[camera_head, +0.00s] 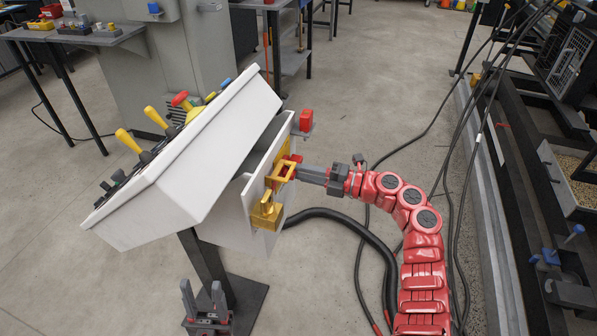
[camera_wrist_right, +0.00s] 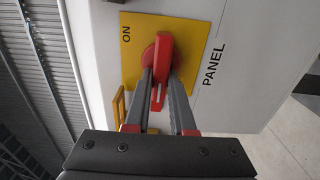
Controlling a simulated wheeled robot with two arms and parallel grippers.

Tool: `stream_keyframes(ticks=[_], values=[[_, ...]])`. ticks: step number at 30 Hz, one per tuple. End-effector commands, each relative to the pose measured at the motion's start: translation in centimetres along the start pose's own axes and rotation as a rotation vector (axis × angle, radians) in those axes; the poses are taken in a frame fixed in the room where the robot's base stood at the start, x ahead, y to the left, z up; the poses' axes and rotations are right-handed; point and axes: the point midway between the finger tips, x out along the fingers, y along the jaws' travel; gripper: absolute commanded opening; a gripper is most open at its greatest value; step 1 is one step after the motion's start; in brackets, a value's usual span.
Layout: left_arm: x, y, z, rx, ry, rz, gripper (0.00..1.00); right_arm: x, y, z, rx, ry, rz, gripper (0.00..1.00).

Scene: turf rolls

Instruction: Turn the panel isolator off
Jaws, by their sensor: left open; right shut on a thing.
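The panel isolator is a red rotary handle (camera_wrist_right: 163,58) on a yellow plate (camera_wrist_right: 198,42), with "ON" and "PANEL" printed sideways. In the right wrist view the handle lies upright in the picture, and "ON" is to its upper left. My right gripper (camera_wrist_right: 163,92) is shut on the handle, its fingers at either side of the lower part. In the head view my right gripper (camera_head: 298,171) reaches the side of the white console (camera_head: 215,150) from the right. My left gripper (camera_head: 203,288) is open and empty at the bottom, its fingers pointing up.
The console's sloped top carries yellow levers (camera_head: 128,141) and a red knob (camera_head: 181,99). A yellow block (camera_head: 266,212) and a red box (camera_head: 306,117) sit on its side. A thick black hose (camera_head: 345,222) runs below my right arm. Dark machinery stands at the right.

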Motion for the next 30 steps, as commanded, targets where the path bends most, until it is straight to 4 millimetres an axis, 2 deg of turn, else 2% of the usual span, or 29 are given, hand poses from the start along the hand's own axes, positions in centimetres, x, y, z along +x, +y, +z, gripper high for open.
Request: stream_keyframes(ticks=[1, 2, 6, 15, 19, 23, 30], values=[[0.0, 0.0, 0.0, 0.000, 0.000, 0.000, 0.50, 0.0, -0.1, 0.0, -0.001, -0.001, -0.001, 0.00], [0.0, 0.0, 0.0, 0.000, 0.000, 0.000, 0.50, 0.0, -0.1, 0.0, -0.001, -0.001, -0.001, 0.28], [0.0, 0.0, 0.0, 0.000, 0.000, 0.000, 0.50, 0.0, 0.0, 0.0, 0.000, -0.001, -0.001, 0.53], [0.0, 0.0, 0.0, 0.000, 0.000, 0.000, 0.50, -0.1, 0.0, 0.0, 0.000, -0.001, -0.001, 0.53], [0.0, 0.0, 0.0, 0.000, 0.000, 0.000, 0.50, -1.2, -0.1, 0.1, 0.001, -0.002, -0.003, 0.53], [0.0, 0.0, 0.0, 0.000, 0.000, 0.000, 0.50, -3.8, -0.2, 0.1, 0.001, -0.006, -0.004, 0.53], [-0.2, 0.0, 0.0, 0.000, 0.000, 0.000, 0.50, -10.3, -0.1, 0.2, 0.002, -0.006, -0.002, 0.53]])
